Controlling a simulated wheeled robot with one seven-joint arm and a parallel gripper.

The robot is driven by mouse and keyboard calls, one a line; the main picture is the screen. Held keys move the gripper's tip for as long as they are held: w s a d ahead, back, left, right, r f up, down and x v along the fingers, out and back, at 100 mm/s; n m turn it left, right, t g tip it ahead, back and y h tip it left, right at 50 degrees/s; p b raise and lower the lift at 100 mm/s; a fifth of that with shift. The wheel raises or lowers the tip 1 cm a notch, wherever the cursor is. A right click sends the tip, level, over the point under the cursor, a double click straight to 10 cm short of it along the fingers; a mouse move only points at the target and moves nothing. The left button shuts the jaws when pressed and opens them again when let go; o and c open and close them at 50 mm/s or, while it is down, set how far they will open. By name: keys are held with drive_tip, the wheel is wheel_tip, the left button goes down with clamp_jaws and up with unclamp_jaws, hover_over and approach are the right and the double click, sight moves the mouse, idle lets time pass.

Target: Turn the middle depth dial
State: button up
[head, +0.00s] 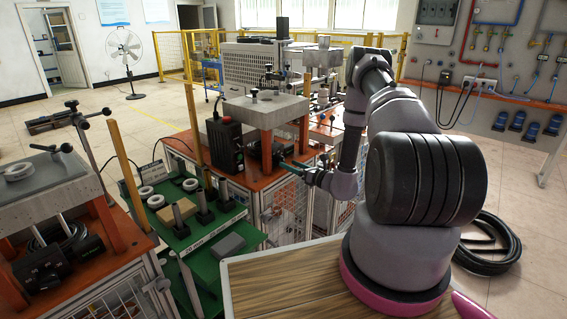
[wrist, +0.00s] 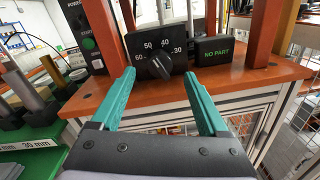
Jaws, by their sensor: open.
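The depth dial (wrist: 158,67) is a black knob on a dark panel (wrist: 135,43) marked 60, 50, 40 and 30, seen ahead in the wrist view. My gripper (wrist: 159,76) has two teal fingers, spread open with nothing between them. The fingertips are to the left and right of the dial in the picture, and I cannot tell whether they reach its depth. The knob's setting is hard to read. In the head view my gripper (head: 284,163) is at the orange-topped station's front edge, and the dial's face cannot be made out.
A dark box reading NO PART (wrist: 217,50) is just right of the dial panel. A black control box with a green button (wrist: 89,43) stands left. Orange posts rise close by. A green shelf (head: 206,236) holds rings and cylinders at the left.

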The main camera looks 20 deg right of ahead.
sight(283, 161)
drive_tip(key=shift+x, duration=2.3)
drive_tip(key=shift+c, duration=0.3)
clamp_jaws()
drive_tip(key=n, duration=0.4)
drive_tip(key=shift+f+n, duration=0.1)
drive_tip(key=shift+n, duration=2.4)
